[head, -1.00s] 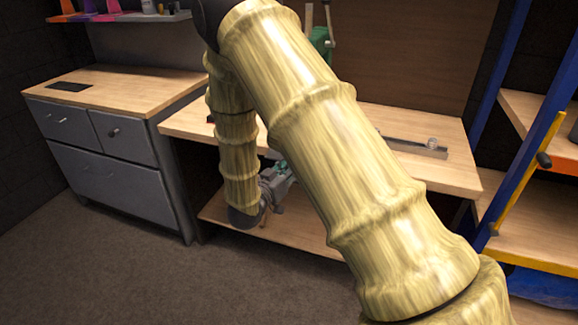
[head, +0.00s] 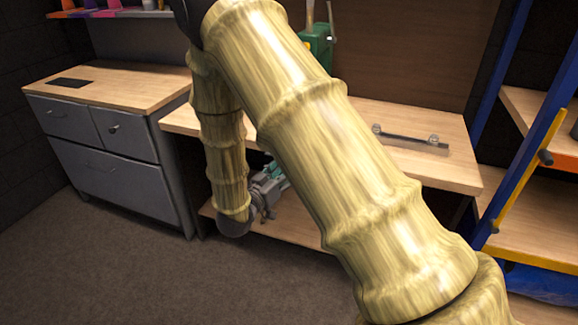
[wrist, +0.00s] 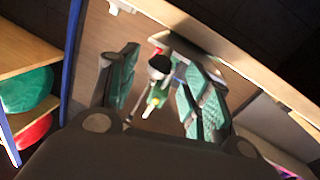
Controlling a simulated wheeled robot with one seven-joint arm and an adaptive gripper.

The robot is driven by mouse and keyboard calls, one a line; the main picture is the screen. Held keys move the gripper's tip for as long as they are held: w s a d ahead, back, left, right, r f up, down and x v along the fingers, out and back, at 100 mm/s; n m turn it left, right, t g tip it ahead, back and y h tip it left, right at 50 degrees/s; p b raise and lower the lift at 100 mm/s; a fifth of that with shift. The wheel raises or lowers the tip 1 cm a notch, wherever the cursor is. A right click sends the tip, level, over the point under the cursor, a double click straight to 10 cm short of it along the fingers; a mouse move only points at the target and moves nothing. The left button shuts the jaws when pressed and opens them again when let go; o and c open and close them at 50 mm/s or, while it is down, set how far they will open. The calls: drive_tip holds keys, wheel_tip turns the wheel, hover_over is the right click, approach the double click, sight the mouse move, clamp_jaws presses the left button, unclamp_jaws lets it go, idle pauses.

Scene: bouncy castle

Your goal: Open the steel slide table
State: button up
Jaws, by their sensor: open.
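A grey metal bar with a round knob near each end (head: 410,138) lies on the wooden workbench. It is the only slide-like steel thing I can make out, and I cannot tell for sure that it is the slide table. My gripper (head: 268,188) is partly hidden behind my arm, low in front of the bench and left of the bar, well apart from it. In the wrist view my gripper (wrist: 158,75) shows two green-padded fingers spread apart, with nothing held between them. A small pale fitting (wrist: 115,8) shows on the wooden edge there.
A grey drawer cabinet (head: 110,155) stands left of the workbench (head: 440,170). A green machine (head: 318,45) stands at the bench's back. A blue-framed shelf (head: 500,130) is close on the right. Green (wrist: 28,88) and red (wrist: 33,130) round things sit on shelves. The floor at left is clear.

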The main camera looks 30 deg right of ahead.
drive_tip(key=v, duration=0.7)
drive_tip(key=shift+s+a, duration=0.2)
drive_tip(key=shift+a, duration=0.1)
